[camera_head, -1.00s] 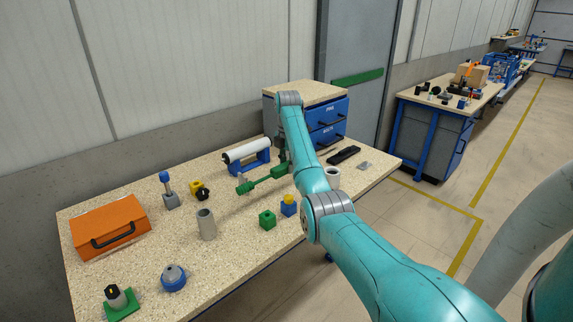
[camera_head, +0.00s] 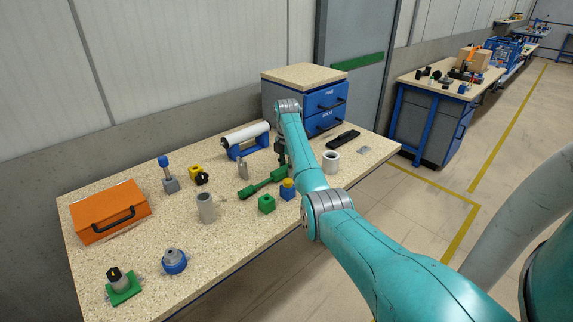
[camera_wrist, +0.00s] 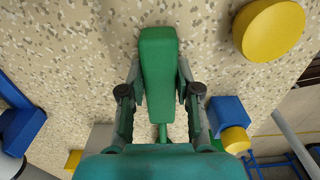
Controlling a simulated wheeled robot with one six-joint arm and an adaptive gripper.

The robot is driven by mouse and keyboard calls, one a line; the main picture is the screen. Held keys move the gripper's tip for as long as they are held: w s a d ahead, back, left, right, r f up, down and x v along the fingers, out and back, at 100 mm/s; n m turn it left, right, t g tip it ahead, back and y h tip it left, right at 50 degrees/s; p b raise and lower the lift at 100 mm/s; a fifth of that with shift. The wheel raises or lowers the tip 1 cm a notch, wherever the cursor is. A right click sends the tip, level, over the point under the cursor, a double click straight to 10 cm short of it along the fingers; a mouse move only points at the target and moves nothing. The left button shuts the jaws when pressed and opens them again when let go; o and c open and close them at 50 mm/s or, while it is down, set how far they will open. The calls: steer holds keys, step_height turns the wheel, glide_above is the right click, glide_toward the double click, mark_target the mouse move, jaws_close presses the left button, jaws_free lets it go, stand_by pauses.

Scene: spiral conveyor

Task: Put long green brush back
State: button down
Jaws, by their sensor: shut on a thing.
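The long green brush (camera_head: 262,184) is held at a slant over the right part of the near table. Its far end is at my gripper (camera_head: 283,160), which is partly hidden by my arm in the head view. In the wrist view my gripper (camera_wrist: 160,95) has one finger on each side of a thick green part of the brush (camera_wrist: 158,65). A thin green part shows below the fingers. Whether the brush touches the tabletop, I cannot tell.
A blue block with a yellow top (camera_head: 287,190) and a green cube (camera_head: 267,204) stand close in front of the brush. A white roller on a blue stand (camera_head: 245,139) and a small grey upright piece (camera_head: 243,169) are behind. A white cup (camera_head: 331,162) stands right of my arm.

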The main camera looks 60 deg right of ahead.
steer(key=shift+f, duration=0.3)
stand_by(0.6)
steer(key=c, duration=0.7)
jaws_free()
steer(key=shift+r, duration=3.75)
